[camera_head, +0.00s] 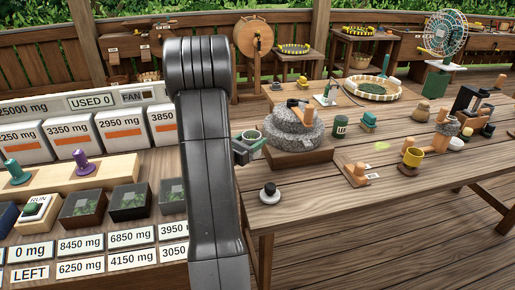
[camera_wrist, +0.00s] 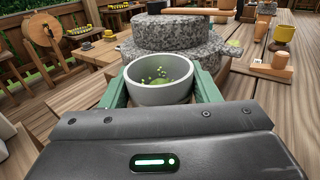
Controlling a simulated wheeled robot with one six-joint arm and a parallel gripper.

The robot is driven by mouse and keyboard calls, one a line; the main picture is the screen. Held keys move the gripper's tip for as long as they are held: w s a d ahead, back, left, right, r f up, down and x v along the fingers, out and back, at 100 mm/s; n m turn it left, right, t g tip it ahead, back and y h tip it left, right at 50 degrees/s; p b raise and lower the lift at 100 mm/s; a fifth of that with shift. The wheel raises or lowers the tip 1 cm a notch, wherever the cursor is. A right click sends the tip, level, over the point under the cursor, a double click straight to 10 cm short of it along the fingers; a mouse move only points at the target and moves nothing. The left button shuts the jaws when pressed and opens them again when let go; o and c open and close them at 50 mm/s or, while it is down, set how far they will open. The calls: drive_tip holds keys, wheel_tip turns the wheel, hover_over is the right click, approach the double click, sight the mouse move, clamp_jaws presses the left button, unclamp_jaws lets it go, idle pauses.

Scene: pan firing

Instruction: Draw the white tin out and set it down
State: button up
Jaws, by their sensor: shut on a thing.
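My gripper (camera_head: 247,150) is shut on a small round white tin (camera_wrist: 160,95). Its green fingers clasp the tin from both sides. The tin is upright and open at the top, with green bits inside. In the head view the tin (camera_head: 251,138) shows just right of my dark arm, beside the left edge of the table and left of the stone mill. I cannot tell how high it is held. My arm hides part of the left counter.
The grey stone mill (camera_head: 292,130) stands close by on a wooden base. A black-and-white knob (camera_head: 270,193) sits near the table's front left corner. Bare planks (camera_head: 325,210) lie along the front.

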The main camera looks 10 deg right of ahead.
drive_tip(key=shift+m+g+h, duration=0.6)
drive_tip(key=shift+m+g, duration=0.1)
drive_tip(key=shift+g, duration=0.2)
drive_tip(key=shift+s+d+f+b, duration=0.25)
drive_tip(key=shift+d+f+b, duration=0.35)
drive_tip(key=shift+f, duration=0.5)
drive_tip(key=shift+s+d+f+b, duration=0.25)
drive_tip(key=shift+f+b, duration=0.5)
drive_tip(key=shift+f, duration=0.4)
drive_tip(key=shift+s+d+f+b, duration=0.25)
drive_tip(key=shift+d+f+b, duration=0.35)
drive_tip(key=shift+f, duration=0.5)
drive_tip(key=shift+a+f+b, duration=0.15)
drive_tip(key=shift+f+b, duration=0.45)
drive_tip(key=shift+b, duration=0.15)
drive_tip(key=o, duration=1.1)
wheel_tip(320, 180, up, 10)
drive_tip(key=shift+r+p, duration=0.1)
drive_tip(key=shift+p, duration=0.45)
